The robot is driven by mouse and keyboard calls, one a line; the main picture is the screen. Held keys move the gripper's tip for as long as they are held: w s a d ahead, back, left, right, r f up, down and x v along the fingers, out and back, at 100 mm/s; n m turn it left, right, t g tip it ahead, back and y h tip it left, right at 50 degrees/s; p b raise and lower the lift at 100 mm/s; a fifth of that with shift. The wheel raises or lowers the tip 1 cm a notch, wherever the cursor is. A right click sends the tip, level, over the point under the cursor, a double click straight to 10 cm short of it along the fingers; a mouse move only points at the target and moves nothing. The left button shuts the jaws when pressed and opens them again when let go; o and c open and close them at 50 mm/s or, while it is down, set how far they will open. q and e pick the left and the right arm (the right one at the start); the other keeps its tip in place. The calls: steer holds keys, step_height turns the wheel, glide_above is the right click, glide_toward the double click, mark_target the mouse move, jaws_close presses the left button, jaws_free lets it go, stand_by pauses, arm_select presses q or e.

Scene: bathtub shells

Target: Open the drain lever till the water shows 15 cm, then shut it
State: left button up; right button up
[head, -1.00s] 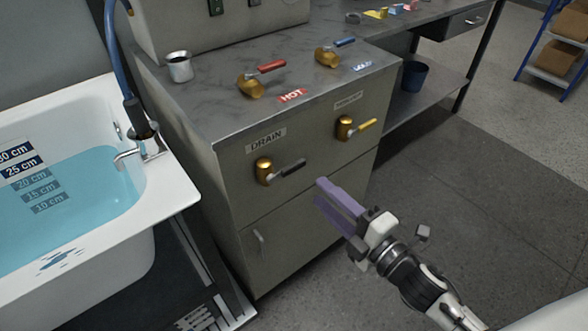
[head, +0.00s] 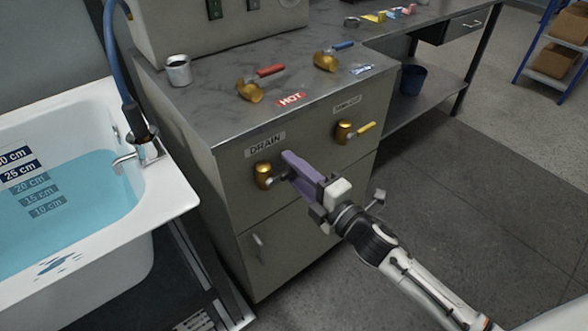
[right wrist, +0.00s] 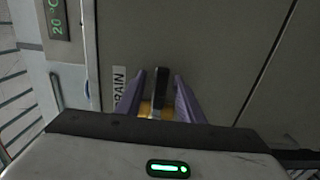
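The brass drain valve (head: 263,175) sits below the DRAIN label (head: 265,145) on the cabinet front. Its black lever (right wrist: 158,85) points out to the right and is mostly hidden behind my gripper in the head view. My right gripper (head: 288,158) is at the lever. In the right wrist view its purple fingers (right wrist: 159,77) are apart, one on each side of the lever, with a gap showing. The tub water (head: 90,190) stands between the 20 cm mark (head: 31,184) and the 25 cm mark (head: 20,173). My left gripper is not in view.
A second brass valve with a yellow lever (head: 365,128) is up and right of the drain. Hot (head: 270,70) and blue-handled (head: 342,47) taps and a metal cup (head: 178,71) stand on the cabinet top. The white tub rim (head: 170,205) is left.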

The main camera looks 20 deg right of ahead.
steer(key=shift+c, duration=0.2)
steer(key=c, duration=0.7)
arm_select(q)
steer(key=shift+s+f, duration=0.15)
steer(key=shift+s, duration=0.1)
arm_select(e)
jaws_close()
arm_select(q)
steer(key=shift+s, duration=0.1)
